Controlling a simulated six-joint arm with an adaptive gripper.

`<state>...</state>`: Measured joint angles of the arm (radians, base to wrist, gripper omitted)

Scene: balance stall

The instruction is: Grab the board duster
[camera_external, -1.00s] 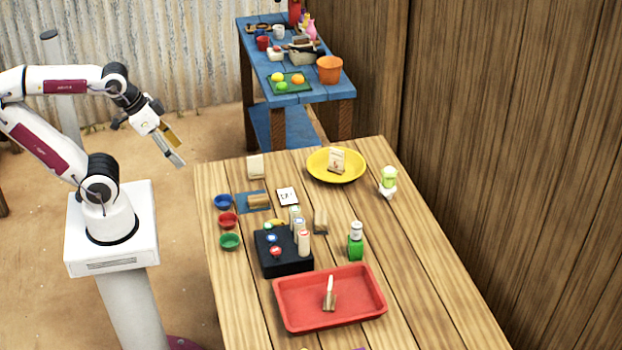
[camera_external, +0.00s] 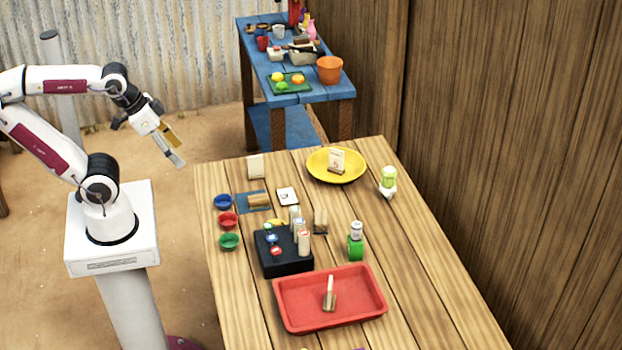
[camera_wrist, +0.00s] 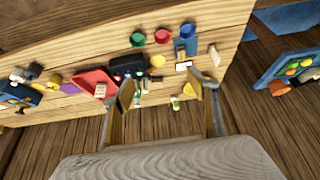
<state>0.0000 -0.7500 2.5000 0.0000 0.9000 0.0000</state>
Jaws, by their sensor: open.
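A tan wooden block (camera_external: 258,201) lies on a small blue mat (camera_external: 243,208) near the table's back left; another small wooden piece with a dark base (camera_external: 320,221) stands right of the black box. Either could be the board duster; I cannot tell which. The blue mat also shows in the wrist view (camera_wrist: 191,47). My gripper (camera_external: 177,160) hangs in the air left of the table, apart from both pieces. In the wrist view my gripper (camera_wrist: 166,92) has its two fingers wide apart with nothing held between them.
Blue (camera_external: 222,201), red (camera_external: 227,220) and green (camera_external: 229,241) bowls line the left edge. A black box (camera_external: 284,262) with upright cylinders, a red tray (camera_external: 352,315) and a yellow plate (camera_external: 322,177) share the table. The table's right front is clear.

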